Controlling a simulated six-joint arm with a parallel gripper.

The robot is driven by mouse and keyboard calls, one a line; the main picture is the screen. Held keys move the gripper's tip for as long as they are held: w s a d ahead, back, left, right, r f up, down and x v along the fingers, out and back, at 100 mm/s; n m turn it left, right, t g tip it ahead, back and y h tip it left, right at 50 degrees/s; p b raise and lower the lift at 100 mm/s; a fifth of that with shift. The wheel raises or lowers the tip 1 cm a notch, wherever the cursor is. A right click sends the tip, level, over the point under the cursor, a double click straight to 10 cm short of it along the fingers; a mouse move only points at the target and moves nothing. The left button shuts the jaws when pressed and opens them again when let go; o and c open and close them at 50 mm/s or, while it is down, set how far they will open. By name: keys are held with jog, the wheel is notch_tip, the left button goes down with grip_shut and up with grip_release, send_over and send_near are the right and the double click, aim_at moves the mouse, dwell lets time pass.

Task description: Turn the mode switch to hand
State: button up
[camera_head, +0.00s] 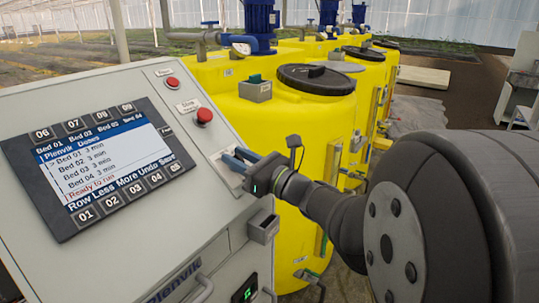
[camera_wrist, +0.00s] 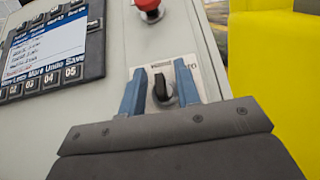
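The mode switch (camera_wrist: 161,87) is a small black knob on a pale label plate on the cabinet's sloped front, seen in the wrist view. Its grip looks about upright. Lettering at the plate's right ends in "TO"; the top lettering is too blurred to read. My gripper (camera_wrist: 158,85) is open, with one blue finger on each side of the knob. Gaps show between the knob and both fingers. In the head view my gripper (camera_head: 237,160) is at the panel's right part, and it hides the knob there.
The grey cabinet (camera_head: 130,240) carries a display (camera_head: 100,160) with numbered buttons, left of the switch. Two red push buttons (camera_head: 204,116) (camera_head: 172,82) are above the switch; one also shows in the wrist view (camera_wrist: 148,8). Yellow tanks (camera_head: 310,130) stand behind and right.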

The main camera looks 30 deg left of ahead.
jog(key=d+f, duration=0.3)
jog(key=d, duration=1.4)
dwell(0.3)
jog(key=a+r, duration=0.1)
jog(key=a, duration=0.4)
jog(key=a+r, duration=0.1)
jog(key=a, duration=0.5)
jog(key=a+r, duration=0.1)
jog(key=a, duration=0.4)
jog(key=shift+a, duration=0.15)
jog(key=shift+a, duration=0.1)
jog(key=shift+a+n+g, duration=0.3)
jog(key=shift+a, duration=0.05)
jog(key=n+g+h, duration=0.1)
jog(key=n+g, duration=0.4)
jog(key=shift+n, duration=0.3)
jog(key=shift+s+d+n+g+h, duration=0.1)
jog(key=shift+n+g+h, duration=1.6)
jog(key=shift+n+g, duration=0.75)
